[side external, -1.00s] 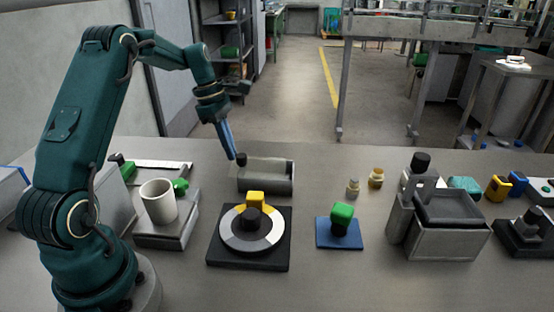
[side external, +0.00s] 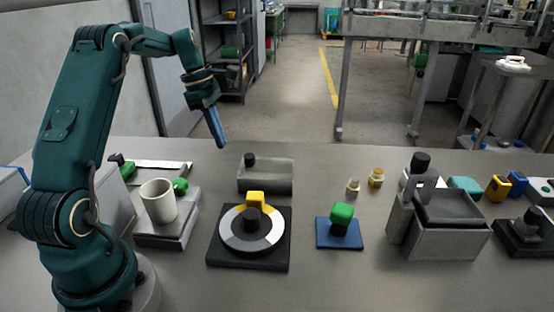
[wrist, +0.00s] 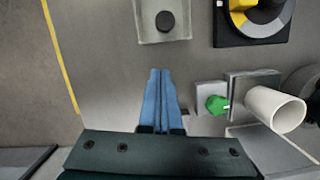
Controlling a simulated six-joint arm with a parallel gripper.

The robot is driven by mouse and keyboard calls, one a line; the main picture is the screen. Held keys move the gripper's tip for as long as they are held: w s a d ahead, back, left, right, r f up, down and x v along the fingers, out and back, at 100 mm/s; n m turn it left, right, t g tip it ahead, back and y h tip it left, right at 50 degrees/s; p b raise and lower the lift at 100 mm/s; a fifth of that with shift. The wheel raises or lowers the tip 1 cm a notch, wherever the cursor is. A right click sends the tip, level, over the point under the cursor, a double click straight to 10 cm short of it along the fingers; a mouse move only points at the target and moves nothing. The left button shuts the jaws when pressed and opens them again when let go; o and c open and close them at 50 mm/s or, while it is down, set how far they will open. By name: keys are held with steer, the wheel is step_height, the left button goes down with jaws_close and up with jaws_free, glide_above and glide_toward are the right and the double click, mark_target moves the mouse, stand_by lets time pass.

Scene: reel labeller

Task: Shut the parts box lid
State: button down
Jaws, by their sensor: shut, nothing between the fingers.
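A shallow grey box (side external: 272,182) sits at the back of the bench, with a black knob (side external: 249,160) near its left end. In the wrist view the box (wrist: 178,36) shows at the top edge, with the round black knob (wrist: 165,21) inside its outline. A taller grey box (side external: 447,241) with a dark recessed top stands at the right; I cannot tell for certain which is the parts box. My gripper (side external: 222,145) is shut and empty, raised behind and left of the shallow box, apart from it. Its blue fingers (wrist: 160,72) lie together in the wrist view.
A dial with a yellow block (side external: 255,198) is in front of the shallow box. A white cup (side external: 158,203) stands on a grey block to the left. A green knob on a blue plate (side external: 338,232) and small brass parts (side external: 376,178) are to the right, with bare bench between.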

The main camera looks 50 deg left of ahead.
steer(key=v, duration=0.7)
steer(key=s+d+r+m+t+y, duration=0.15)
steer(key=d+r+m, duration=0.3)
steer(key=d, duration=0.45)
steer(key=s+d+r+m, duration=0.2)
steer(key=d+r+m, duration=0.25)
steer(key=d, duration=0.35)
steer(key=s+d+f+m+t, duration=0.2)
steer(key=s+d+f+m, duration=0.4)
steer(key=m, duration=0.9)
steer(key=s+f+y, duration=0.1)
steer(key=s+f, duration=0.2)
steer(key=s, duration=0.2)
steer(key=shift+s+f+m, duration=0.2)
steer(key=shift+m, duration=0.2)
steer(key=shift+d+t, duration=0.15)
steer(key=shift+t, duration=0.1)
